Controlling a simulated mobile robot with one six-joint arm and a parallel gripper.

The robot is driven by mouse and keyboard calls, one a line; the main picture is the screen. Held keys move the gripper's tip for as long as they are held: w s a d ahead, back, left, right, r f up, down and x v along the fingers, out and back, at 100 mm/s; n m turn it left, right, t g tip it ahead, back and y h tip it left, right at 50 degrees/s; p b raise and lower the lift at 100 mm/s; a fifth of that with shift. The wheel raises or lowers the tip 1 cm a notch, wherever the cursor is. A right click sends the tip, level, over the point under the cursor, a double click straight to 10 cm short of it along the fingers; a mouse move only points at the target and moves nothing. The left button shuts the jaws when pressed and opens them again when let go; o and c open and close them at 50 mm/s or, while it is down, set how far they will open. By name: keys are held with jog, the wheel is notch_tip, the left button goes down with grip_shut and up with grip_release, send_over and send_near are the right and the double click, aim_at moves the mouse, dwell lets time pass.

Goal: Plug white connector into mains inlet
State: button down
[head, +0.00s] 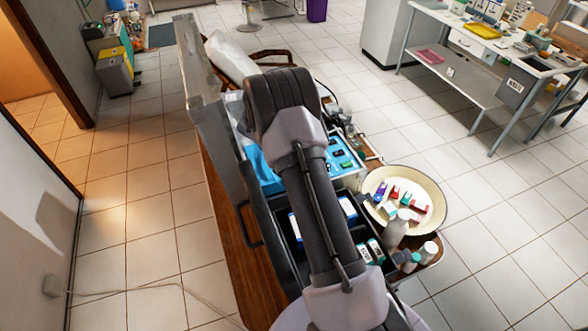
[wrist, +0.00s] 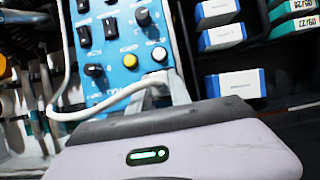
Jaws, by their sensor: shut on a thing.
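The blue control panel (wrist: 120,50) of the portable dental unit fills the upper middle of the wrist view, with black switches and a yellow and a white button. It also shows in the head view (head: 343,160), partly behind my arm. My gripper (wrist: 165,92) is in front of the panel's lower edge. It is shut on the white connector, which is mostly hidden between its fingers and behind its housing. A white cable (wrist: 115,98) runs from there, loops left and goes up. I cannot make out the mains inlet in either view.
Blue-and-white boxes (wrist: 235,85) lie in a dark compartment right of the panel. A round cream tray (head: 437,194) with coloured items and white bottles (head: 394,232) stand at the right. A wall socket (head: 52,286) with a thin cable is at lower left. The tiled floor is mostly clear.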

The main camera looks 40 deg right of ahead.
jog(key=shift+f, duration=0.35)
jog(key=c, duration=1.1)
grip_release()
